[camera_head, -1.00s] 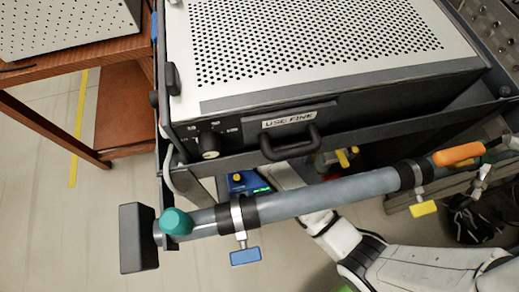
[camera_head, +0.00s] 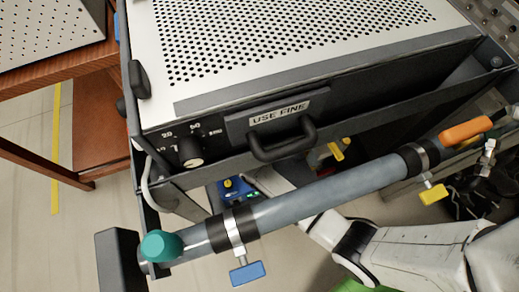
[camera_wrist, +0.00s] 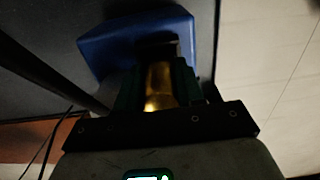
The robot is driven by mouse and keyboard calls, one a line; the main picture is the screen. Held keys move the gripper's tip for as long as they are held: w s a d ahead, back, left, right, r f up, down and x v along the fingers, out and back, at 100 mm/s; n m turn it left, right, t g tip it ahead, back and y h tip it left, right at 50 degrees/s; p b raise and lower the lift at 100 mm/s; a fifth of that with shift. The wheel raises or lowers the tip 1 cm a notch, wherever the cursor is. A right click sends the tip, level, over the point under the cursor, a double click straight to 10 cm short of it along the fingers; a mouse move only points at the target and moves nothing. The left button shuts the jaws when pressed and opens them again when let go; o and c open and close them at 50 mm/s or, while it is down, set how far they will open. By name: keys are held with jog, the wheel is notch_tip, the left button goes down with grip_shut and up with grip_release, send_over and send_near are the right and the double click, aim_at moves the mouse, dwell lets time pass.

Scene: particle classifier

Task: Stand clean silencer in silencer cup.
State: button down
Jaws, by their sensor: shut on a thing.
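A brass-coloured silencer (camera_wrist: 159,84) sits between the dark fingers of my gripper (camera_wrist: 159,72) in the wrist view. The gripper is shut on it. Just beyond the fingertips is a blue holder (camera_wrist: 108,42), which looks like the silencer cup. The silencer's far end is in shadow, so I cannot tell whether it is inside the cup or only in front of it. In the head view, a small blue part (camera_head: 241,193) with a yellow spot shows below the machine, behind the grey rail. My gripper is mostly hidden there by the rail.
The grey rail (camera_head: 330,191) crosses in front of my arm, with a teal knob (camera_head: 161,246), blue clamp handle (camera_head: 247,272), yellow handle (camera_head: 433,194) and orange grip (camera_head: 466,130). A perforated machine (camera_head: 290,45) labelled "USE FINE" stands above. A wooden table (camera_head: 100,125) is at left.

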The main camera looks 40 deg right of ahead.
jog(key=shift+f, duration=0.2)
jog(key=c, duration=0.7)
grip_release()
jog(key=shift+r, duration=0.15)
notch_tip(320, 180, up, 8)
jog(key=p, duration=0.3)
jog(key=shift+f, duration=0.25)
